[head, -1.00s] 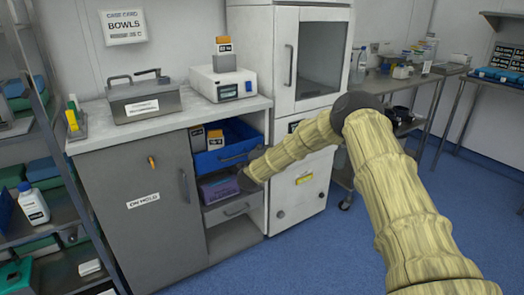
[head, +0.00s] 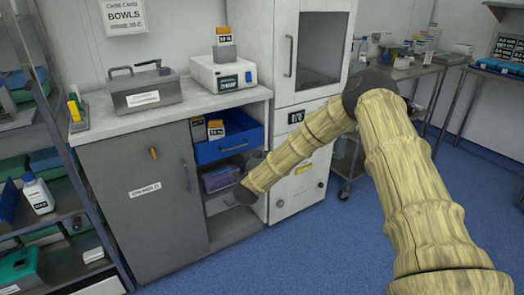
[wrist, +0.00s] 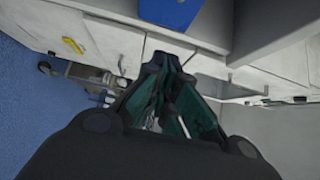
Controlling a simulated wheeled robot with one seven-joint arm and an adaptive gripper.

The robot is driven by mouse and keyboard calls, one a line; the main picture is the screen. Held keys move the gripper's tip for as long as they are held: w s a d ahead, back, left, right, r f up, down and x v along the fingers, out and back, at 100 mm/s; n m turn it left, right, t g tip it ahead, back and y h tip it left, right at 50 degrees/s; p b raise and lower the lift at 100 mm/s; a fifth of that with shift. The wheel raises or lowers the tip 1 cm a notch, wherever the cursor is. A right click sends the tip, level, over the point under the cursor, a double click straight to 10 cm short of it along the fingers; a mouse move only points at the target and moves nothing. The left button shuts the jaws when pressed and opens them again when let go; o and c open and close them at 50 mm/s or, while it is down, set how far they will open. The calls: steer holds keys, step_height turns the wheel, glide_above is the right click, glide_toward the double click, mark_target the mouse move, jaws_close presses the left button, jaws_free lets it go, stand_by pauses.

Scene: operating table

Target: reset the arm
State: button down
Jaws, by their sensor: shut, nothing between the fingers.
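My arm, in a pale yellow ribbed sleeve, reaches from the lower right of the head view toward the open shelves of the grey cabinet. Its dark end is in front of the lower drawer, and the fingers cannot be made out there. In the wrist view my gripper (wrist: 157,62) is shut and empty, its dark green-lined fingers meeting at the tips.
A steel lidded container (head: 143,92) and a white device (head: 223,72) stand on the counter. A tall white cabinet (head: 284,112) rises close behind my forearm. A shelf rack (head: 72,211) stands at left. Blue floor (head: 300,255) is clear in front.

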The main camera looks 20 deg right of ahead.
steer(key=shift+s, duration=0.2)
steer(key=s+a+f+n+g+y, duration=0.1)
steer(key=s+a+f+n+y, duration=0.2)
steer(key=s+a+f+n, duration=0.35)
steer(key=s+a+f+n+g+y, duration=0.2)
steer(key=s+a+f+n+y, duration=0.1)
steer(key=s+f, duration=0.55)
steer(key=s+a+f+n+g+y, duration=0.1)
steer(key=s+a+f+n+y, duration=0.3)
steer(key=f, duration=0.5)
steer(key=s+a+f+n+g, duration=0.1)
steer(key=s+f+n+g, duration=0.15)
steer(key=s, duration=0.45)
steer(key=s+a+f+n+g, duration=0.1)
steer(key=s+a+f+n, duration=0.1)
steer(key=s+f, duration=0.35)
steer(key=s+d+n+g, duration=0.3)
steer(key=s+n+g, duration=0.4)
steer(key=s, duration=2.3)
step_height(320, 180, up, 19)
steer(key=p, duration=1.9)
steer(key=shift+w+y, duration=0.25)
steer(key=shift+y, duration=0.05)
steer(key=shift+f, duration=0.1)
